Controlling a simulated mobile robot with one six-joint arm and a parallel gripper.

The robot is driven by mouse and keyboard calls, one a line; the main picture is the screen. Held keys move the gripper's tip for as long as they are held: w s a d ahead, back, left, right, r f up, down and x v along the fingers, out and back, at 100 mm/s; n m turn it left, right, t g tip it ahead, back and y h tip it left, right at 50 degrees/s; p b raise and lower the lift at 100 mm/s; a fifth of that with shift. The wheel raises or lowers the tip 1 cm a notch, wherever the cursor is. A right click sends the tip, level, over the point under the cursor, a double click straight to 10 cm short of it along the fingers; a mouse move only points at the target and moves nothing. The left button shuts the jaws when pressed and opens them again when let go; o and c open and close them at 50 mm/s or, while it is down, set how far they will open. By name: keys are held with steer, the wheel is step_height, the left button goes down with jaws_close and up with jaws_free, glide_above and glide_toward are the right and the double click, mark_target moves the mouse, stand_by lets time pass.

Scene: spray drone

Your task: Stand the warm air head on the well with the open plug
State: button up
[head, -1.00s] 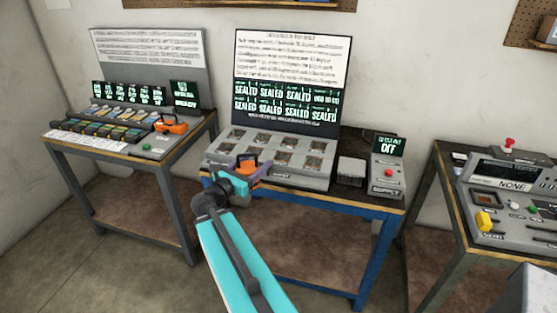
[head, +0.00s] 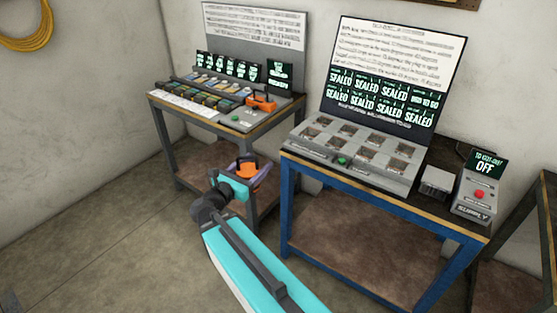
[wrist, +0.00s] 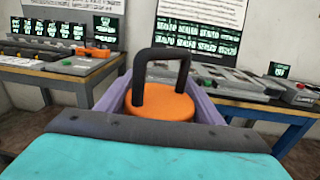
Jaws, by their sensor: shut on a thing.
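My gripper (head: 246,172) is shut on the warm air head (wrist: 165,106), a round orange body with a black loop handle, and holds it in the air. In the head view the head (head: 246,169) is in front of the gap between two benches. The grey well block (head: 330,172), with two rows of square wells, stands on the blue bench to the right, apart from the gripper. Its display (head: 385,95) reads SEALED in most cells. The top right cell differs and seems to end in "TO GO". The plugs are too small to tell which is open.
A left bench (head: 235,128) holds a console with colored strips and an orange-handled item (head: 261,103). Right of the well block are a small grey box (head: 437,182) and a supply box (head: 477,197) with a red button, its display reading OFF. Floor (head: 130,230) at left is clear.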

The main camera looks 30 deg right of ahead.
steer(key=w+a+f+n+t+y, duration=0.1)
steer(key=a+n+t+y, duration=0.1)
steer(key=a, duration=1.8)
steer(key=shift+w+f+n+t, duration=0.2)
steer(key=shift+n+t, duration=0.2)
steer(key=shift+t, duration=0.4)
steer(key=shift+s+a, duration=0.1)
